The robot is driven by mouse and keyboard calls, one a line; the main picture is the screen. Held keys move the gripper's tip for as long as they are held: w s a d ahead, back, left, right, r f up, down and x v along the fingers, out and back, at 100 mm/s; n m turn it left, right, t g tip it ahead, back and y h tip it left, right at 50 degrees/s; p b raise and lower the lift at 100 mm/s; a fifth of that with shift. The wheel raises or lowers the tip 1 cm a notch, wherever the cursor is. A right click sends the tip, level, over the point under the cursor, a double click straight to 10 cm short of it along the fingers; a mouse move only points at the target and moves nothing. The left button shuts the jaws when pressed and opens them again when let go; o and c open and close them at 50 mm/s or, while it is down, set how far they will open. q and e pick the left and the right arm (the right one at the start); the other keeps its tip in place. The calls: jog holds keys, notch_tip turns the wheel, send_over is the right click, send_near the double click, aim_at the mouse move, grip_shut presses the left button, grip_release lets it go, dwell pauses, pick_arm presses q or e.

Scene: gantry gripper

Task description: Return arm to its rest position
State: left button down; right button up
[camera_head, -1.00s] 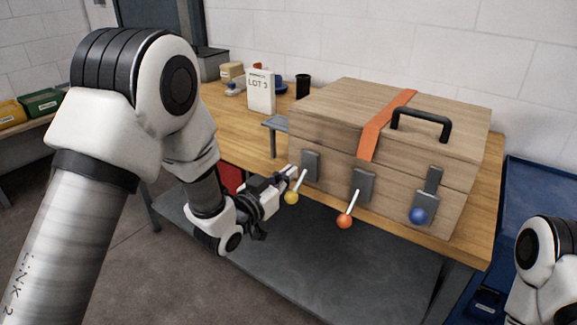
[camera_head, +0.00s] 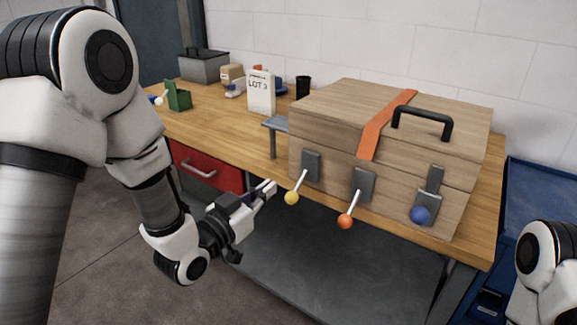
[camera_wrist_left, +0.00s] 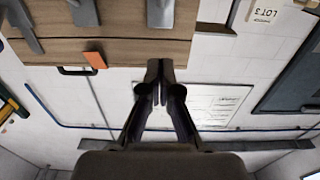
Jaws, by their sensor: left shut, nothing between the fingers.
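My left gripper (camera_head: 266,191) is shut and empty, in front of the bench and just left of the yellow-knobbed lever. In the left wrist view its closed fingers (camera_wrist_left: 158,72) show with nothing between them. The wooden case (camera_head: 330,113) stands on the bench with an orange strap (camera_head: 376,131) and a black handle (camera_head: 422,122). The yellow and orange levers stick out downward. My right gripper is out of view.
The wooden bench (camera_head: 222,134) has a red drawer (camera_head: 205,170) and a grey lower shelf (camera_head: 320,270). A LOT 3 sign (camera_head: 261,92), a black cup (camera_head: 303,87), a green bin (camera_head: 179,97) and a grey box (camera_head: 203,66) stand on top. A blue cart (camera_head: 540,190) is at right.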

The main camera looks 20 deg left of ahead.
pick_arm(q)
jog(key=s+a+f+n+g+y+p, duration=0.15)
jog(key=s+f+g+p, duration=0.35)
jog(key=f, duration=0.7)
jog(key=s+f+n+g+y+p, duration=0.1)
jog(key=s+f+g+y, duration=0.15)
jog(key=s+f, duration=0.7)
jog(key=s+a+f+n+g+y, duration=0.1)
jog(key=s+a+f+g, duration=0.1)
jog(key=s+f+g, duration=0.3)
jog(key=s+a+f+n+g+y, duration=0.1)
jog(key=s+f+g, duration=0.4)
jog(key=s, duration=0.6)
jog(key=shift+s+a+f+p, duration=0.3)
jog(key=shift+a+f, duration=0.25)
jog(key=shift+a, duration=0.15)
